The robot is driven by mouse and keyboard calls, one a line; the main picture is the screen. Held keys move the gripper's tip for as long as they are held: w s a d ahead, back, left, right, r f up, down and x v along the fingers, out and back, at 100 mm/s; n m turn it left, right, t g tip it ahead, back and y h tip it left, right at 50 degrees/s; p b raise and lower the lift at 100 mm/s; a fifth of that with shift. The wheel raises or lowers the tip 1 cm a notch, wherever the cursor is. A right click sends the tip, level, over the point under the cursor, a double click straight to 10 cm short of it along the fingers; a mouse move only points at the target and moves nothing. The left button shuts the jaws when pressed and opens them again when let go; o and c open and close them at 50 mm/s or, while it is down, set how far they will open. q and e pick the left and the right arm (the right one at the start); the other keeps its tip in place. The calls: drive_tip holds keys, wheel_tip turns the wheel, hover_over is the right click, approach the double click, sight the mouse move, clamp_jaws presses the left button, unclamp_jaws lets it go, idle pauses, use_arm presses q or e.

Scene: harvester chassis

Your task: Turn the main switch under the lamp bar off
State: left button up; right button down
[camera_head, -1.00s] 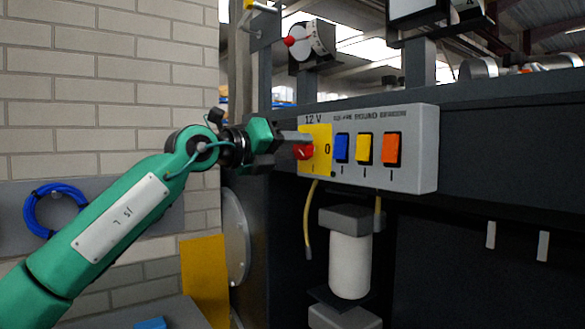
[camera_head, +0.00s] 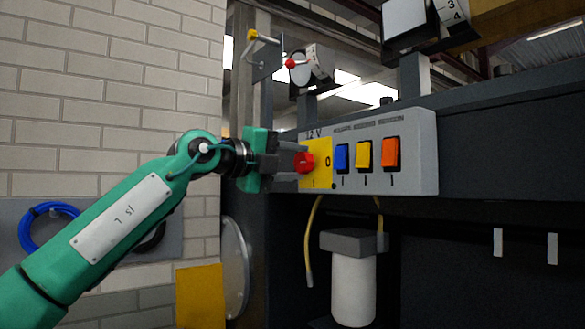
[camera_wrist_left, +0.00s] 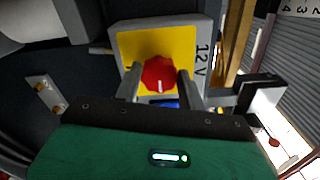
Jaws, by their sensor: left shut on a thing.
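The main switch is a red knob (camera_head: 305,163) on a yellow plate (camera_head: 320,180) marked 12 V, with a 0 to its right, at the left end of a grey panel. My left gripper (camera_head: 301,160) reaches it from the left and is shut on the knob. In the left wrist view the two fingers (camera_wrist_left: 158,80) stand either side of the knob (camera_wrist_left: 158,70). A white mark on the knob points down in that view, toward the gripper; the 12 V lettering is at right. The 0 is hidden there. My right gripper is out of view.
Blue (camera_head: 342,158), yellow (camera_head: 363,154) and orange (camera_head: 391,153) rockers sit right of the knob on the grey panel (camera_head: 423,155). A white cylinder (camera_head: 353,290) and yellow cables hang below. A small red-tipped lever (camera_head: 291,64) is above. A brick wall (camera_head: 100,90) stands left.

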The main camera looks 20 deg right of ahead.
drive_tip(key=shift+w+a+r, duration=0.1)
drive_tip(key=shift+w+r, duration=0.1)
use_arm(q)
drive_tip(key=shift+r, duration=0.1)
drive_tip(key=o, duration=1)
drive_tip(key=shift+w, duration=0.1)
drive_tip(key=shift+c, duration=0.2)
drive_tip(key=shift+a, duration=0.15)
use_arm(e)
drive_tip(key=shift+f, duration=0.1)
use_arm(q)
drive_tip(key=shift+a, duration=0.25)
drive_tip(key=b+v, duration=0.4)
drive_tip(key=v, duration=0.9)
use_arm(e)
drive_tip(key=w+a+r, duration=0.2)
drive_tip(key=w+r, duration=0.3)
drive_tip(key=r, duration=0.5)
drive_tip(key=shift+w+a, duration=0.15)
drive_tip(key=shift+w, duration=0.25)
